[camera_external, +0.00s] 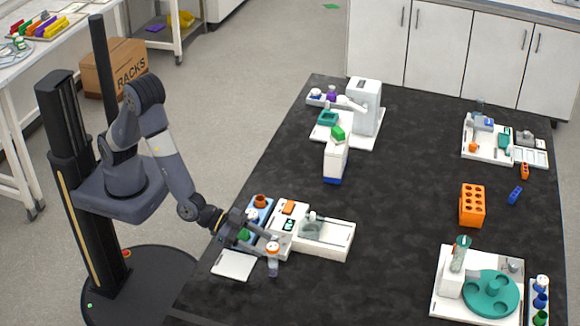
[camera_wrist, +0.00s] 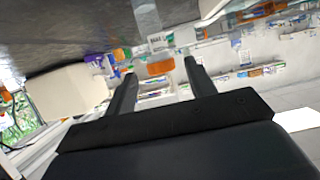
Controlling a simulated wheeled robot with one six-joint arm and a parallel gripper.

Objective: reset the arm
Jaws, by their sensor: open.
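My arm reaches down to the near left part of the black table (camera_external: 400,140). The wrist camera looks out across the room, tilted, with an orange thing (camera_wrist: 160,67) seen beyond the fingertips.
A white device with a tray (camera_external: 325,240), a blue rack (camera_external: 258,212) and a white pad (camera_external: 234,264) crowd my gripper. A white dispenser (camera_external: 365,105), an orange rack (camera_external: 472,205) and a teal round carousel (camera_external: 490,293) stand farther off. The table's middle is clear.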

